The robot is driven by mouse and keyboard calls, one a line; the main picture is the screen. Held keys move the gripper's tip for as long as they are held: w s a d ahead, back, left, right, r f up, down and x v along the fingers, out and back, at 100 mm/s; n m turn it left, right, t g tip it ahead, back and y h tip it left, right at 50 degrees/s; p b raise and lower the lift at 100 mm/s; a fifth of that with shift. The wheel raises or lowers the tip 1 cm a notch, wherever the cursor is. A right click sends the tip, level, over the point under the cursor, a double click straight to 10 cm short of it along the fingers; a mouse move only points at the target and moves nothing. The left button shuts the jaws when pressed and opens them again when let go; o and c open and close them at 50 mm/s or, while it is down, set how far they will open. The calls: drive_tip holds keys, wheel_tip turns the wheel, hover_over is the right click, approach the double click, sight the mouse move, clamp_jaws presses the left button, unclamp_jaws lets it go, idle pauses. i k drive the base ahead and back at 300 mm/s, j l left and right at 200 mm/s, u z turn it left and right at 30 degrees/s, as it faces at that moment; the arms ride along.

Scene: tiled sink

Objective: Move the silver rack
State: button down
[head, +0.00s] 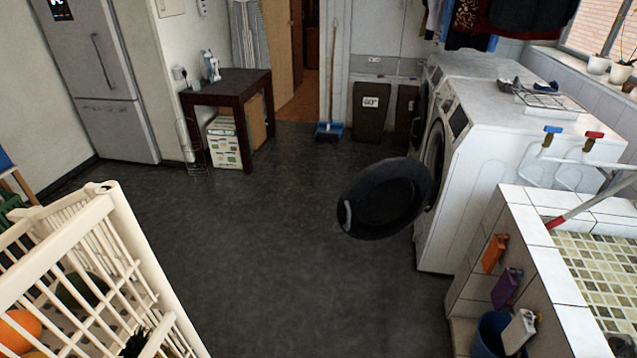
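A silver wire rack (552,102) lies flat on top of the nearer white washing machine (540,115), towards its back by the window wall. Small dark and blue items (520,85) sit beside it or on it; I cannot tell which. A second, upright thin wire rack (188,150) stands on the floor at the left of the dark wooden table. My gripper is not in the head view, so its state and its distance from either rack do not show.
The nearer machine's round door (388,197) hangs open over the floor. A tiled sink (545,262) with blue and red taps stands at the right. A cream crate (110,240) fills the lower left. The middle floor is clear.

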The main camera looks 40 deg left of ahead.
sight(551, 106)
drive_tip(key=i+u, duration=0.45)
drive_tip(key=i+l+u, duration=0.35)
drive_tip(key=i+u, duration=0.15)
drive_tip(key=i, duration=0.15)
